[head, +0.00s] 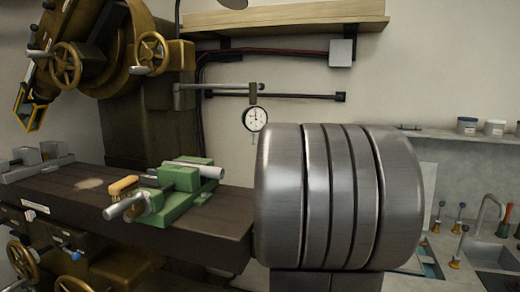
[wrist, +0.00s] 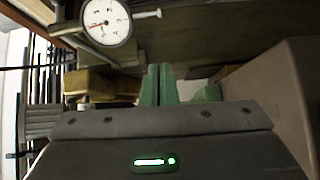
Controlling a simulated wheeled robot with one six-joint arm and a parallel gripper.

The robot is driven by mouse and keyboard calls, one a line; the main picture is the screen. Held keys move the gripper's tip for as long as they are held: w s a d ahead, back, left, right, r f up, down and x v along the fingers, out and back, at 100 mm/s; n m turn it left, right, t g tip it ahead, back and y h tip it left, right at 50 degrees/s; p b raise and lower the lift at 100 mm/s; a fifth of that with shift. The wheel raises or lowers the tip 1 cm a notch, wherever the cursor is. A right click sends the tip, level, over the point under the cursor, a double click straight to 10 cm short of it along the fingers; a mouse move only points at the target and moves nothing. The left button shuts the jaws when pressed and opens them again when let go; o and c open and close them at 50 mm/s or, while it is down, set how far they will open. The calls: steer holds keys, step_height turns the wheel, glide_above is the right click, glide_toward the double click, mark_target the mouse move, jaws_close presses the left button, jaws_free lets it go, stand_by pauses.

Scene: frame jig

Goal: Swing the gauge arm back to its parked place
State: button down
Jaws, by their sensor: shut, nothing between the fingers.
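The gauge arm (head: 215,86) is a grey horizontal rod reaching out from the brown machine column in the head view. A round white dial gauge (head: 255,119) hangs from its right end, above the far side of the bench. The dial also shows large at the upper left of the wrist view (wrist: 106,22), with its thin stem pointing right. My gripper (wrist: 159,70) shows in the wrist view, its two narrow fingers together and empty. The dial is left of and above the fingers in that picture, apart from them. My gripper does not show in the head view.
Brass handwheels (head: 66,65) are on the machine at the left. A wooden shelf (head: 290,18) overhangs the wall; a sink (head: 490,255) is at right.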

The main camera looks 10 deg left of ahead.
steer(key=w+d+p+x, duration=0.1)
steer(key=d+x, duration=0.1)
steer(key=x, duration=1)
steer(key=shift+w+p, duration=0.3)
steer(key=shift+p, duration=0.05)
steer(key=shift+w+r, duration=0.1)
